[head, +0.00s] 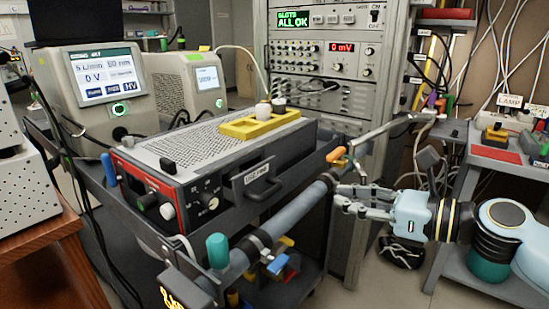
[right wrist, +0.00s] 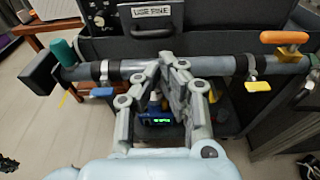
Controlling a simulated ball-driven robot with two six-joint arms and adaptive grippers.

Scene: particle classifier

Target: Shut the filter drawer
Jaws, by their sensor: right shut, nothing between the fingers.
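The filter drawer has a dark front with a black handle (head: 266,188) and a white label, set in the side of the grey box with the perforated lid (head: 205,148). The handle and label also show at the top of the right wrist view (right wrist: 152,22). My right gripper (head: 338,198) is shut and empty, right of the handle and apart from it, by the grey-blue pipe (head: 295,205). In the right wrist view its fingertips (right wrist: 170,62) overlap the pipe, below the handle in the picture. My left gripper is out of view.
The pipe runs across in front of the drawer, with an orange lever (head: 337,155), a teal knob (head: 217,250) and a gauge box (head: 180,285). A yellow tray (head: 245,130) holds small jars on the lid. An instrument rack (head: 345,110) stands behind.

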